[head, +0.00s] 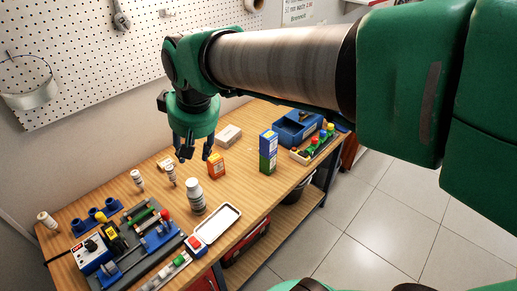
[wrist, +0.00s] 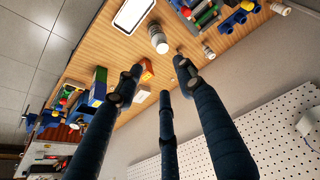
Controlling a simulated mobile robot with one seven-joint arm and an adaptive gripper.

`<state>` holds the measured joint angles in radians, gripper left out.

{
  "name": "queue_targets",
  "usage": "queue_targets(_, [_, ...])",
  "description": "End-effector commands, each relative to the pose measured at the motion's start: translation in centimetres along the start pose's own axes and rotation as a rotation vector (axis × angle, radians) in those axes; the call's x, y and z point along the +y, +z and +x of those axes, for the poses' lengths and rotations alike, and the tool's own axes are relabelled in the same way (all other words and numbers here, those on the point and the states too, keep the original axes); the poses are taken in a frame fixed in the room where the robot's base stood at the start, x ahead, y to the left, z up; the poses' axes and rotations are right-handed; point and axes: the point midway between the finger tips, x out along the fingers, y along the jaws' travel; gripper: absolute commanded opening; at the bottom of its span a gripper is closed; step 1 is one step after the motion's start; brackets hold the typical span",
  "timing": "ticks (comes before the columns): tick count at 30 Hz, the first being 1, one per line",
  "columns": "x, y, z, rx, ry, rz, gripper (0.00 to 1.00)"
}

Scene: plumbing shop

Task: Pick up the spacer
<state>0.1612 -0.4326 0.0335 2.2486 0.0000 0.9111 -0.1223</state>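My gripper (head: 194,156) is above the workbench (head: 110,192), near its back edge. Its dark fingers are spread and empty, and they also show apart in the wrist view (wrist: 160,76). No thing is clearly marked as the spacer. Small pale turned pieces stand upright on the bench: one below my gripper (head: 171,176), one to its left (head: 137,180) and one at the far left end (head: 47,221). A small light block (head: 165,163) lies behind them. In the wrist view a finger overlaps part of this area.
A white tray (head: 217,224) lies at the front edge. A blue-and-green box stack (head: 268,150) and a blue bin (head: 298,126) are right. Mechanical parts crowd the left end.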

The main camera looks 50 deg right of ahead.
Motion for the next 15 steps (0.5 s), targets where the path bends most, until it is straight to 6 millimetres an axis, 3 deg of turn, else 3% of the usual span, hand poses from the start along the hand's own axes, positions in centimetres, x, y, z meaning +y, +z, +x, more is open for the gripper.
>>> queue_targets(3, [1.9,-2.5,1.1,-0.027,0.009,0.009,0.39])
queue_targets(15, [9.2,-9.5,5.9,-0.109,0.028,0.029,0.39])
